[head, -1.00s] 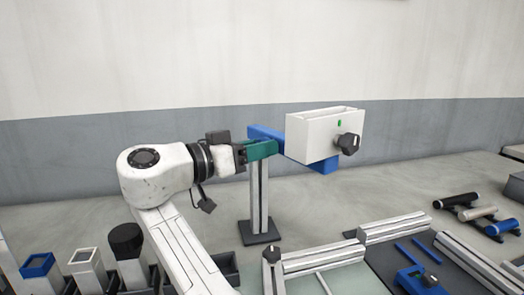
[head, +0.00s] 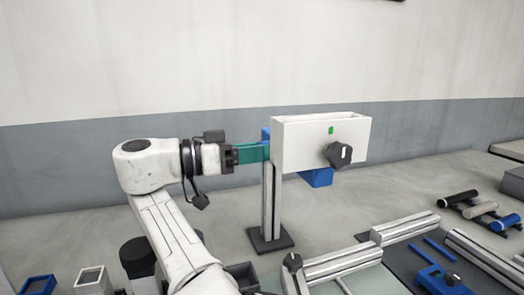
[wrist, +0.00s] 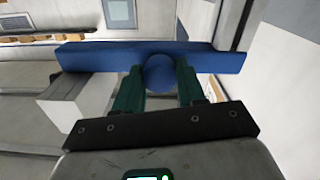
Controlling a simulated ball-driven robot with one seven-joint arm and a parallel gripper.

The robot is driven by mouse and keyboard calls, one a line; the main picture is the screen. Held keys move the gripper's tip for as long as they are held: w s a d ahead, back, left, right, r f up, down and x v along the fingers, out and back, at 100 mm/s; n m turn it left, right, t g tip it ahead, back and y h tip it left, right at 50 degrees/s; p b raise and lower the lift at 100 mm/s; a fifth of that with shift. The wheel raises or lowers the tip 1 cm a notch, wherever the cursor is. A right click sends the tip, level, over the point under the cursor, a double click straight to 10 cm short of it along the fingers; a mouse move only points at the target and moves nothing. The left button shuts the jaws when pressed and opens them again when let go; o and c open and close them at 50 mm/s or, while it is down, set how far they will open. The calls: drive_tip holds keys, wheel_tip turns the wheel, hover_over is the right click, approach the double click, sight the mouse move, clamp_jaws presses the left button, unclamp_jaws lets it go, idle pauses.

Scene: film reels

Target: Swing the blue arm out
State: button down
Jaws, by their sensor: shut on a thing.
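The blue arm is a bar on top of an upright post (head: 269,205). In the head view only its end (head: 266,133) and a lower blue block (head: 317,178) show around a white open-topped box (head: 300,145) with a black knob (head: 338,155). The box hides the rest. In the wrist view the blue bar (wrist: 95,57) runs across the picture, with a round blue knob (wrist: 160,73) at its middle. My gripper (head: 258,153) has green fingers. They are shut on the round knob, one on each side, just in front of the bar.
The post stands on a dark base plate (head: 270,240) on a grey bench. Metal rails (head: 345,262) and a blue clamp (head: 437,280) lie front right. Rollers (head: 480,210) lie farther right. Small square-topped holders (head: 92,280) stand front left. Bench behind the post is clear.

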drive_tip(key=shift+w, duration=0.1)
idle(0.3)
drive_tip(key=c, duration=0.7)
unclamp_jaws()
drive_tip(key=shift+a, duration=0.1)
drive_tip(key=shift+o, duration=0.2)
